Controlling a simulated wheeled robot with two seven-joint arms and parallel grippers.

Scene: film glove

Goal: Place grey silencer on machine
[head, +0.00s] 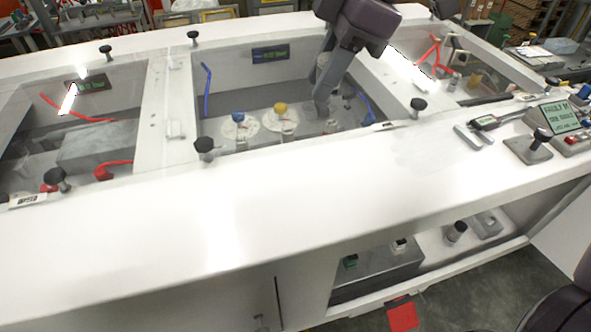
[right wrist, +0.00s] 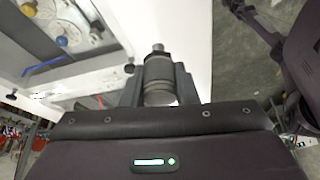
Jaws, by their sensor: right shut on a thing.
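In the right wrist view, the right gripper is shut on the grey silencer (right wrist: 159,78), a short ribbed cylinder with a narrower tip that points away from my palm. The silencer is hard to make out in the head view, and I cannot tell whether it touches the bay floor. My left gripper is not in view.
A blue-capped fitting (head: 238,119) and a yellow-capped fitting (head: 281,109) stand left of my gripper in the bay. Blue hoses (head: 206,92) hang at the bay's sides. Black knobs (head: 204,147) stick up along the rim. The white front ledge is mostly clear.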

